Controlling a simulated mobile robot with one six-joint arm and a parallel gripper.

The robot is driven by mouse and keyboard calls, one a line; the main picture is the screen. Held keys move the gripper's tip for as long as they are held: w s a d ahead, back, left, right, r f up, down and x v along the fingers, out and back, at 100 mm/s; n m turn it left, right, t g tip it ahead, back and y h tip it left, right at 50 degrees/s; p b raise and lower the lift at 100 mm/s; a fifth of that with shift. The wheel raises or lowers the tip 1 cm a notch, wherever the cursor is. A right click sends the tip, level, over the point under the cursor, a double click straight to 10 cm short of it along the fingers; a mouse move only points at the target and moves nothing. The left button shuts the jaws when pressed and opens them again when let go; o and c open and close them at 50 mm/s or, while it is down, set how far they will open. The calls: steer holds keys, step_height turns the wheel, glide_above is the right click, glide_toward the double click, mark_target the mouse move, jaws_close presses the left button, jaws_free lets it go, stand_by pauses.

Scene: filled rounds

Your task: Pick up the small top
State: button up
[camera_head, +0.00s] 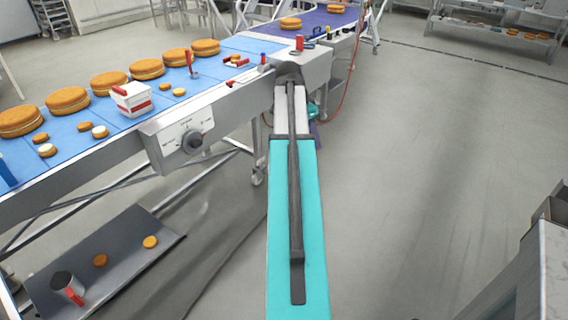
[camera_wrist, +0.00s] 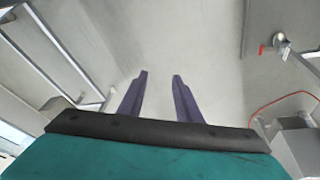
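Several small rounds lie on the blue belt in the head view, and I cannot tell for sure which is the small top. Plain golden-brown ones are a small round (camera_head: 41,138) at the near left, another (camera_head: 85,127) and a pair (camera_head: 165,88) further along. Two more small rounds (camera_head: 47,150) (camera_head: 100,132) show a pale upper face, like cream. My gripper (camera_wrist: 161,77) shows in the wrist view with its two purple fingers apart and nothing between them. It points at bare grey floor, away from the rounds.
Large filled rounds (camera_head: 68,101) line the belt's far side. A white-and-red tub (camera_head: 132,99) stands mid-belt. A control box with a knob (camera_head: 184,138) juts from the belt's front. A lower shelf (camera_head: 125,246) holds a mug (camera_head: 67,287) and two small rounds.

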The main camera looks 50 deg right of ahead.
steer(key=s+d+r+m, duration=0.3)
steer(key=s+r, duration=0.4)
steer(key=r, duration=0.3)
steer(key=shift+s+d+h, duration=0.3)
steer(key=shift+s+d, duration=0.1)
steer(key=shift+d, duration=0.25)
steer(key=shift+s, duration=0.1)
